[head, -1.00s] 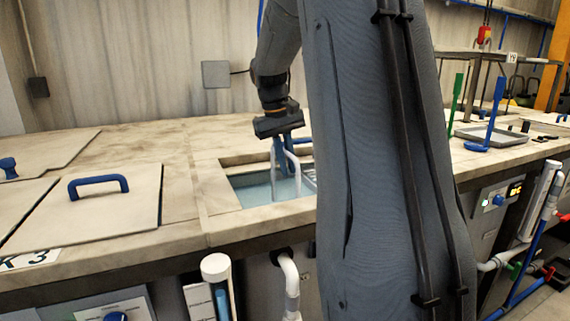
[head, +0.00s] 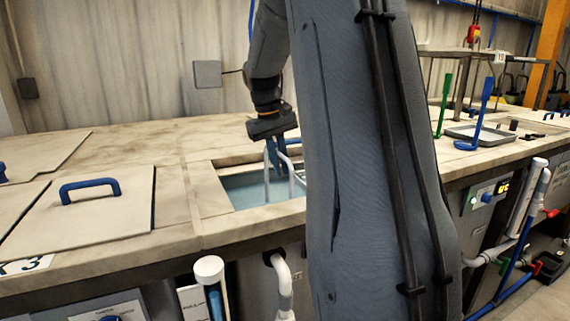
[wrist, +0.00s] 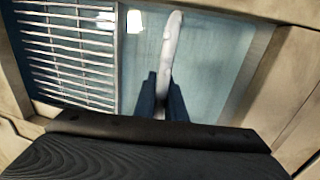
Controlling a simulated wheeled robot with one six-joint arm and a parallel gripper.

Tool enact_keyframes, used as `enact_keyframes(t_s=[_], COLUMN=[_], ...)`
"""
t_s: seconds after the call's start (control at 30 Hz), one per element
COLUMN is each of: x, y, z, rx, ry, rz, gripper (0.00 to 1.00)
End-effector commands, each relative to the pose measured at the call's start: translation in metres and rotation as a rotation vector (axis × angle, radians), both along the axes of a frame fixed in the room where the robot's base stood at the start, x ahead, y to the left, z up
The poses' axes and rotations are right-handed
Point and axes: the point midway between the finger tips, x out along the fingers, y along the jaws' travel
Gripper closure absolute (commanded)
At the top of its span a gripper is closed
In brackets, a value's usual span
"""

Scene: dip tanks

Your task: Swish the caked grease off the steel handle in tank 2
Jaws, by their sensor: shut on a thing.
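My gripper (head: 276,170) reaches down into an open tank (head: 240,190) of pale blue liquid. Its blue fingers are shut on a pale, arched steel handle (head: 291,172). The wrist view shows the handle (wrist: 171,40) as a pale bar between the two fingers (wrist: 163,95), extending away over the liquid (wrist: 215,60). I cannot make out grease on it. How deep the handle sits in the liquid is unclear. My arm hides the tank's right part in the head view, and the tank's number is not visible.
A slatted metal rack (wrist: 68,55) lies on the left side of the tank in the wrist view. A closed lid with a blue handle (head: 90,189) is to the left, above a label ending in 3. A grey tray (head: 480,133) and a blue upright hook (head: 484,110) are at right.

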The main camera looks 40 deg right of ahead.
Motion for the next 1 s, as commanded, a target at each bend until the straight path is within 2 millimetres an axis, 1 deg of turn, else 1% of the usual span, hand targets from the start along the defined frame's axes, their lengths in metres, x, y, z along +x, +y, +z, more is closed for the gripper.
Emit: enact_keyframes(t_s=[0.3,0.4,0.57,0.83,1.0], x=[0.006,0.006,0.005,0.002,0.002], y=[0.024,0.027,0.023,0.007,0.006], z=[0.001,0.001,0.001,0.002,0.001], rx=[0.0,0.0,0.0,0.0,0.0], ry=[-0.001,-0.001,-0.001,-0.001,-0.002], rz=[0.001,0.0,-0.002,-0.002,-0.001], gripper=[1.0,1.0,1.0,1.0,1.0])
